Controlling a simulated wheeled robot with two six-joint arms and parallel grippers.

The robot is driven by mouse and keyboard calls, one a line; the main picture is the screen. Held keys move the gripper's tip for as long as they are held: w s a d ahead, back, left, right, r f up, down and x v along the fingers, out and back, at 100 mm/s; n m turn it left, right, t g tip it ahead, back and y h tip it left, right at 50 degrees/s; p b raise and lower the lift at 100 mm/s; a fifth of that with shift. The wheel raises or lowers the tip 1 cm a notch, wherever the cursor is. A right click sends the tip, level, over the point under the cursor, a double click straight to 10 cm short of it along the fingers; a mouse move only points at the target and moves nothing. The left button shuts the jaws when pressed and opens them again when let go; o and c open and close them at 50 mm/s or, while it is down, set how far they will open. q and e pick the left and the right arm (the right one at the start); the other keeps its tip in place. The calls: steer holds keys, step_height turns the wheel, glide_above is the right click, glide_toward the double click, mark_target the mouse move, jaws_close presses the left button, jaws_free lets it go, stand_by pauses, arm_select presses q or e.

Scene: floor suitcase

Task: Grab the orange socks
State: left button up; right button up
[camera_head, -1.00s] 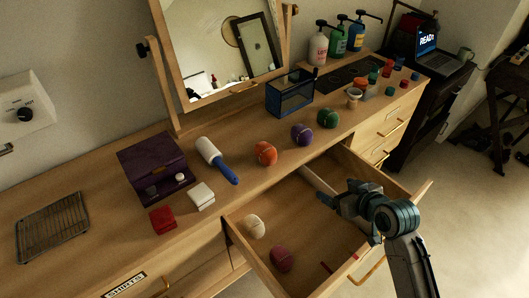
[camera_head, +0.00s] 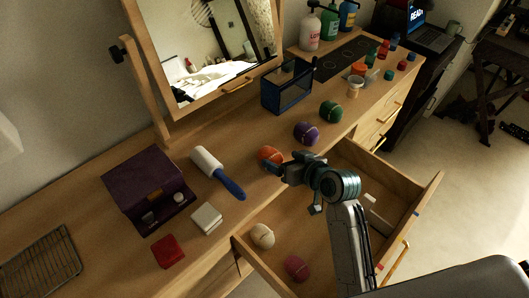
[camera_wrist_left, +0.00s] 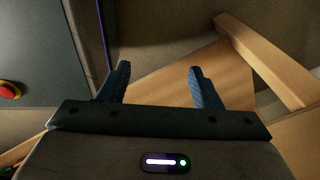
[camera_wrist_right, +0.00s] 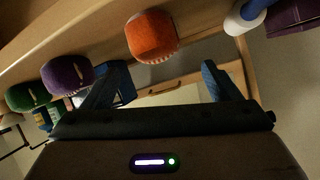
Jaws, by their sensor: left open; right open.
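The orange socks (camera_head: 268,155) are a rolled ball on the dresser top, left of the purple ball. In the right wrist view the orange socks (camera_wrist_right: 151,36) are just beyond the fingers, above the gap between them. My right gripper (camera_head: 281,168) is open and empty, close to the orange socks on their near side; it also shows in the right wrist view (camera_wrist_right: 155,85). My left gripper (camera_wrist_left: 158,82) is open and empty in the left wrist view, and is not in the head view.
Purple (camera_head: 306,133) and green (camera_head: 331,111) sock balls sit to the right. The open drawer (camera_head: 335,235) holds a white ball (camera_head: 262,236) and a dark pink ball (camera_head: 297,267). A lint roller (camera_head: 217,172), purple box (camera_head: 146,187) and blue glass case (camera_head: 288,86) stand nearby.

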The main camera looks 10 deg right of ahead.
mark_target(268, 152)
steer(key=x, duration=0.3)
steer(key=shift+r, duration=0.1)
steer(key=shift+w+a+p, duration=0.1)
steer(key=shift+w+p, duration=0.05)
steer(key=shift+p, duration=0.15)
steer(key=p+x, duration=0.1)
steer(key=x, duration=0.3)
steer(key=shift+w+f+p, duration=0.1)
steer(key=shift+f+p, duration=0.1)
steer(key=shift+p, duration=0.15)
steer(key=shift+w+a+f, duration=0.1)
steer(key=shift+w+f, duration=0.2)
steer(key=shift+w, duration=0.1)
arm_select(q)
steer(key=r, duration=0.1)
steer(key=s+r, duration=0.1)
steer(key=shift+s+d+r, duration=0.1)
steer(key=shift+d+r, duration=0.2)
steer(key=shift+d, duration=0.1)
arm_select(e)
steer(key=shift+c, duration=1.3)
arm_select(q)
steer(key=shift+s, duration=0.2)
arm_select(e)
steer(key=c, duration=0.8)
steer(key=shift+r, duration=0.1)
